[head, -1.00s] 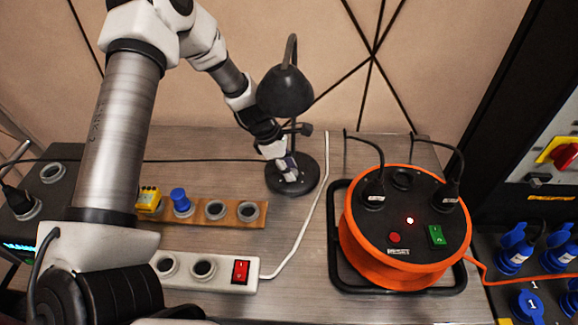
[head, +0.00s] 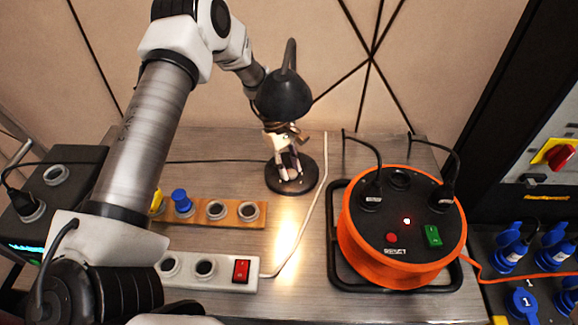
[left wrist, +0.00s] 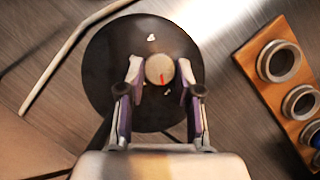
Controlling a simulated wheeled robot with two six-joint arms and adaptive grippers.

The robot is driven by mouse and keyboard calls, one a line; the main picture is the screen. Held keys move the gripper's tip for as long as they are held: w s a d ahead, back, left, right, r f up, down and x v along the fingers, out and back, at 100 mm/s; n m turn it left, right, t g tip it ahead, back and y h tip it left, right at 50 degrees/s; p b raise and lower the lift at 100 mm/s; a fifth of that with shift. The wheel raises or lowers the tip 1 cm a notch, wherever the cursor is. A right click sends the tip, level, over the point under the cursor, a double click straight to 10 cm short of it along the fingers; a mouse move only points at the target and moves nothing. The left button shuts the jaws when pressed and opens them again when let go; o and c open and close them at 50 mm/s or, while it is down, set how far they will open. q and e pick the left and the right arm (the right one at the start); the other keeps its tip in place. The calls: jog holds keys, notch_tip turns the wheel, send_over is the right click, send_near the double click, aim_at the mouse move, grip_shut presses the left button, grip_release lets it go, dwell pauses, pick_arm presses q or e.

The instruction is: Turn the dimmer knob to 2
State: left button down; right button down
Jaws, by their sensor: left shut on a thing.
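The dimmer knob (left wrist: 159,69) is a small pale round knob with a red pointer line, on the round black base (left wrist: 108,62) of a desk lamp. In the left wrist view the red line points toward the bottom of the picture. Small white marks around the knob are too small to read. My left gripper (head: 290,171) reaches down to the lamp base, with one finger on each side of the knob, shut on it. The black lamp head (head: 284,95) hangs in front of my left wrist in the head view. A bright patch lies on the table below it. My right gripper is not in view.
A wooden socket strip (head: 223,223) with a blue plug (head: 181,199) and a white power strip (head: 222,283) with a red switch lie left of the lamp. An orange cable reel (head: 365,256) stands to the right. A white cord (head: 312,213) runs between.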

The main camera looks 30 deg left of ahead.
pick_arm(q)
jog(key=shift+w+m, duration=0.1)
jog(key=shift+m, duration=0.2)
jog(key=c, duration=0.8)
grip_release()
jog(key=v, duration=1.2)
